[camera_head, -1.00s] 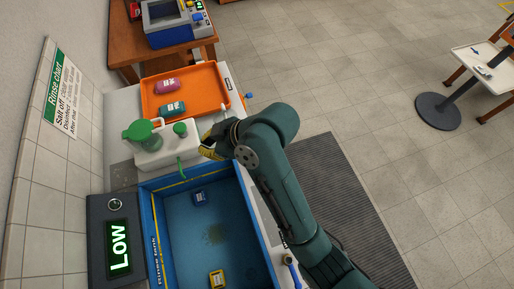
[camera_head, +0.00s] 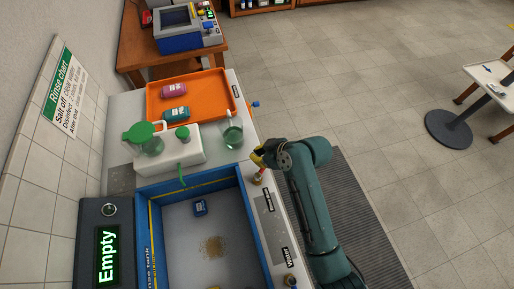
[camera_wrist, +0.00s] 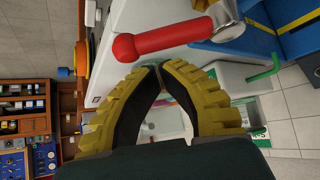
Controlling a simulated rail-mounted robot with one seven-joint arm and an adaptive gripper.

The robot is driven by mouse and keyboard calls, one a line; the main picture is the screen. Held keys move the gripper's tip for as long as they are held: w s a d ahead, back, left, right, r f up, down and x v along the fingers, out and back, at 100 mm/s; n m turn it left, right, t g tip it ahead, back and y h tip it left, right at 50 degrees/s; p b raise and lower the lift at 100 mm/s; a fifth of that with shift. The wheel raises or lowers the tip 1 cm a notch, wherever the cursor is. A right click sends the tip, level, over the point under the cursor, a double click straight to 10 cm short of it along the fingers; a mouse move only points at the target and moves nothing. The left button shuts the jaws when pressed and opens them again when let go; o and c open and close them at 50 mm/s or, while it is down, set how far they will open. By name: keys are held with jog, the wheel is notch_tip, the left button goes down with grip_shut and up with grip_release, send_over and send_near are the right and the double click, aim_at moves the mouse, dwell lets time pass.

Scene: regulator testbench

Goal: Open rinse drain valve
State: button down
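The blue-walled rinse tank (camera_head: 252,205) stands at the lower middle of the head view, with no water seen over its grey floor. A small red-handled valve (camera_head: 257,178) sits at its right rim; I cannot read its label. In the wrist view, a red lever (camera_wrist: 155,43) on a metal fitting (camera_wrist: 228,20) lies just above my fingertips. My gripper (camera_head: 258,158) is beside the valve; its yellow-padded fingers (camera_wrist: 158,68) meet at the tips with nothing seen between them. I cannot tell whether they touch the lever.
The display (camera_head: 107,255) reads "Empty". An orange tray (camera_head: 206,91) holds two bottles. Another valve (camera_head: 290,281) sits at the front right.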

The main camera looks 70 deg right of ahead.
jog(key=shift+s+a+f, duration=0.15)
jog(key=shift+s+a, duration=0.05)
jog(key=shift+s, duration=0.5)
jog(key=shift+s+m+h+p, duration=0.2)
jog(key=shift+m+h+p, duration=0.1)
jog(key=shift+p, duration=0.15)
